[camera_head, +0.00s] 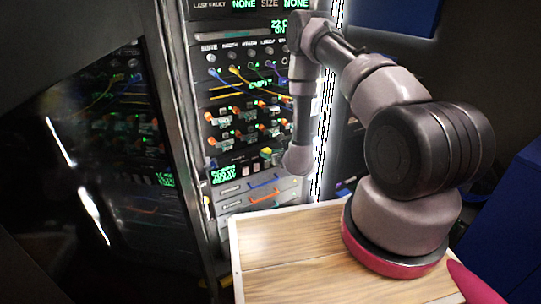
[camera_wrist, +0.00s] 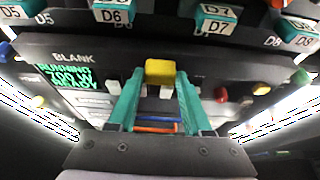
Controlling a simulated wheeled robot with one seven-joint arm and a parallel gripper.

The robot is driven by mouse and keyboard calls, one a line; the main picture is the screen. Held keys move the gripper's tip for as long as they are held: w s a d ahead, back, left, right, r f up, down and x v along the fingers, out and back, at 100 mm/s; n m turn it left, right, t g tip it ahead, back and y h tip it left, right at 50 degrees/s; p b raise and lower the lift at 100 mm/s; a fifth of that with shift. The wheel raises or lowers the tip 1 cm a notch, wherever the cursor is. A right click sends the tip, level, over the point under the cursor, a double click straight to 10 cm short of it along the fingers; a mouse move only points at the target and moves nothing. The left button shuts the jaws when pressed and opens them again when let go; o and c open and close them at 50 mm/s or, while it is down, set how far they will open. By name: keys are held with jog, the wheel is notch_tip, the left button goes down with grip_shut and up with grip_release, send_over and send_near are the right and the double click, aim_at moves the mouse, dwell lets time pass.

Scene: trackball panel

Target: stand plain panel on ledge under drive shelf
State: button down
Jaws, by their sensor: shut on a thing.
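My gripper (camera_wrist: 160,82) has two teal fingers, shut on a yellow block (camera_wrist: 160,71) in the wrist view. The block is in front of a wide dark panel (camera_wrist: 112,52) marked BLANK, with a green-lit display at its left. I cannot tell whether the block is fixed to this panel. The drive shelf's row of teal-fronted drives (camera_wrist: 213,22), with labels such as D6 and D7, is just above. In the head view the yellow block (camera_head: 266,152) shows small beside my wrist, low on the rack. The ledge is not clearly visible.
Orange and blue handles (camera_wrist: 156,124) lie below the fingers, with red and yellow buttons (camera_wrist: 262,88) to the right. In the head view, cables (camera_head: 240,73) hang on the rack above. A wooden tray (camera_head: 275,245) lies in front; a glass door is at left.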

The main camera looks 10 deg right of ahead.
aim_at(266, 150)
jog(key=shift+w+a, duration=0.25)
jog(key=shift+w, duration=0.55)
jog(key=shift+w+a, duration=0.25)
jog(key=shift+w, duration=0.5)
jog(key=shift+c, duration=1.3)
grip_release()
jog(key=shift+s, duration=0.1)
jog(key=v, duration=1)
jog(key=shift+s+r, duration=0.25)
